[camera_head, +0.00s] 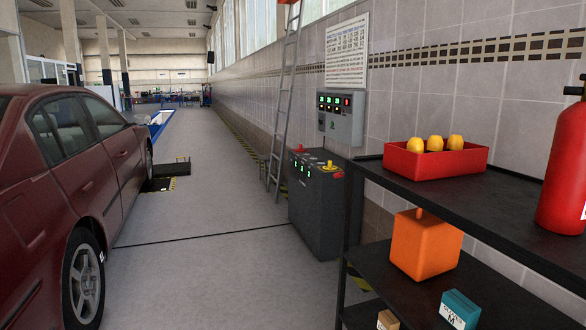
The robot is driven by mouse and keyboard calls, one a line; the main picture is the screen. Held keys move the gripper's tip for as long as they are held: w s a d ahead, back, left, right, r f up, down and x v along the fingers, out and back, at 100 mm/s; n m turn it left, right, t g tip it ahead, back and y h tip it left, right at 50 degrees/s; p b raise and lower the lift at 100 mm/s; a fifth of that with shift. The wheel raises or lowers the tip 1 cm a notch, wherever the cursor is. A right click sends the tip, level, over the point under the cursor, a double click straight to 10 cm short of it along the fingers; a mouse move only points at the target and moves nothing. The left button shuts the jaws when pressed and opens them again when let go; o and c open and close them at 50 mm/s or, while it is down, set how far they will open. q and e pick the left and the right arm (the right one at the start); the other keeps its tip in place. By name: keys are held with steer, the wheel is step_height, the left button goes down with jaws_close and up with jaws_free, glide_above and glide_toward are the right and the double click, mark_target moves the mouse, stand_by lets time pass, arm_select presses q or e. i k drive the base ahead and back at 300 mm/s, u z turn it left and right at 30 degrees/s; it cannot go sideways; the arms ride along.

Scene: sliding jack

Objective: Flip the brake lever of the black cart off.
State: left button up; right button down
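A low dark frame-like object (170,171) sits on the floor beside the red car in the middle distance, by a yellow-and-black striped edge. It may be the black cart, but it is too small to tell. I can make out no brake lever on either. Neither of my grippers is in view.
The red car (66,188) fills the left side. A grey control cabinet (318,212) and a ladder (285,95) stand along the right wall. The shelf unit holds a red tray (435,163), orange canister (424,249) and extinguisher (565,170). The grey floor (205,265) between is clear.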

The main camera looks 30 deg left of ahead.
mark_target(342, 173)
steer(key=u, duration=0.75)
steer(key=i, duration=1.7)
steer(key=u, duration=0.9)
steer(key=i, duration=1.55)
steer(key=z, duration=0.8)
